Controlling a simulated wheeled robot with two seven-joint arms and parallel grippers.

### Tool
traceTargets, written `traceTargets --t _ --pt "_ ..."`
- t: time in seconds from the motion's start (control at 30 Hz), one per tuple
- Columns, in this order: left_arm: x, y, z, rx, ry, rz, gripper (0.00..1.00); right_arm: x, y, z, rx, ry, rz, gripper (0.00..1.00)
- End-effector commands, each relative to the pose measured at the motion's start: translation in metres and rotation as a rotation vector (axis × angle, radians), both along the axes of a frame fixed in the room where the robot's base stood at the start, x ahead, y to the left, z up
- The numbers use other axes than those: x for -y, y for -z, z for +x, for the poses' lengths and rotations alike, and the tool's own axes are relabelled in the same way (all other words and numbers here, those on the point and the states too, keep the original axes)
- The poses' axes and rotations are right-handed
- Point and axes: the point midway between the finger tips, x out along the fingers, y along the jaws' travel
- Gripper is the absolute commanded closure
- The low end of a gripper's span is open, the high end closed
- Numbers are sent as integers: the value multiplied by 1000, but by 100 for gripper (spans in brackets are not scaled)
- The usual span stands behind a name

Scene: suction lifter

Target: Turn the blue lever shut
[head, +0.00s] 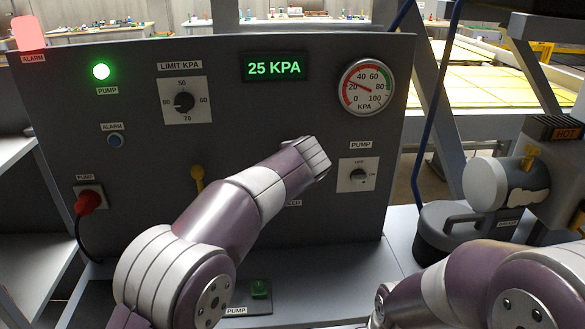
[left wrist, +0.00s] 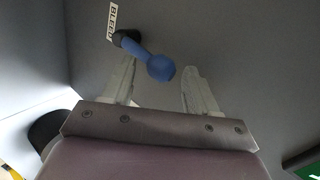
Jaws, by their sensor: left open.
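The blue lever (left wrist: 160,67) shows in the left wrist view. It has a round blue knob and a short arm running up and left to a dark pivot beside the "BLEED" label (left wrist: 112,20). My left gripper (left wrist: 160,78) is open, and the knob appears between its two pale fingers, with gaps to both sides. I cannot tell how deep the knob sits between them. In the head view my left arm hides the lever, and the fingers do not show. My right arm shows at lower right, but its gripper is out of view.
The dark panel (head: 130,245) carries a yellow handle (head: 197,178), red plug (head: 88,202), limit dial (head: 184,102), pump knob (head: 358,175), pressure gauge (head: 366,87) and a display (head: 275,67) reading 25 KPA. The green pump lamp (head: 101,71) is lit.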

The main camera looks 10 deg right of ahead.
Motion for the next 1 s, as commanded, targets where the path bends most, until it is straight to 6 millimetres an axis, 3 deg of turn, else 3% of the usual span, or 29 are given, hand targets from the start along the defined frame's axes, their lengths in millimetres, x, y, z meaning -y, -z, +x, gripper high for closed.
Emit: traceTargets --t 0.3,0.53,0.93,1.0 --pt "2 -43 -65 3 4 -1 41 0 13 0 0 0 0 57" --pt "2 -64 -97 -1 1 2 41 0 15 0 0 0 0 57" --pt "8 -66 -101 -3 -3 -53 41 0 15 0 0 0 0 57" --pt "15 -38 -109 -71 -3 -113 41 0 15 0 0 0 0 57"
